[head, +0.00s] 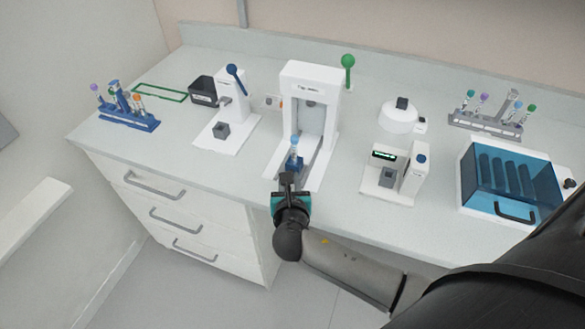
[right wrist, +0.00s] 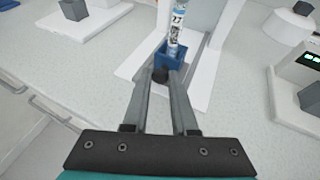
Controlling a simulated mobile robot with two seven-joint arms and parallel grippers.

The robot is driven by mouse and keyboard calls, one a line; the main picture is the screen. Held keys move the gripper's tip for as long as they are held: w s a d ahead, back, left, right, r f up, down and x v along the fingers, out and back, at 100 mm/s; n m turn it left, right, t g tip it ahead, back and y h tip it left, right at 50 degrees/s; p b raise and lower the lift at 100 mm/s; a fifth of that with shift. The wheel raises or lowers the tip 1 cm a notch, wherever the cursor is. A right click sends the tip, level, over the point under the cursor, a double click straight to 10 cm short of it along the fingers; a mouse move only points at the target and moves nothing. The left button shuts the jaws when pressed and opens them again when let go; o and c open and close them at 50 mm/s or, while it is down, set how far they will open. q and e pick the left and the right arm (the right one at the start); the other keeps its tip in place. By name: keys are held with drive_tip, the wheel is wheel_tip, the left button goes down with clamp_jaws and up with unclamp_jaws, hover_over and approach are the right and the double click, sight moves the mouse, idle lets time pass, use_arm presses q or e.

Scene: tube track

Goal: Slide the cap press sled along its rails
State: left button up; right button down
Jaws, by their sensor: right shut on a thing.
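The white cap press (head: 308,72) stands at the middle of the bench, with a green ball on its lever (head: 348,62). Its blue sled (head: 291,164) is at the front part of the rails (right wrist: 208,65), in front of the press opening. A labelled tube with a light blue cap (right wrist: 177,27) stands upright in the sled. My right gripper (head: 287,182) reaches in from the front. In the right wrist view its fingers are shut on the small black knob (right wrist: 160,75) at the sled's front. My left gripper is not in view.
A blue-levered device (head: 222,125) stands left of the press. A small device with a green display (head: 395,172) stands to the right, beside a blue clear-lidded box (head: 470,180). Tube racks (head: 130,118) (head: 485,122) stand at both ends. White drawers (head: 165,205) are below.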

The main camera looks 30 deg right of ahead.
drive_tip(key=shift+s+a+f, duration=0.1)
drive_tip(key=shift+a+f, duration=0.05)
drive_tip(key=shift+a, duration=0.05)
drive_tip(key=c, duration=1.2)
unclamp_jaws()
drive_tip(key=shift+o, duration=1)
drive_tip(key=shift+s, duration=0.15)
drive_tip(key=p+v, duration=0.2)
drive_tip(key=v, duration=1.3)
drive_tip(key=shift+a, duration=0.15)
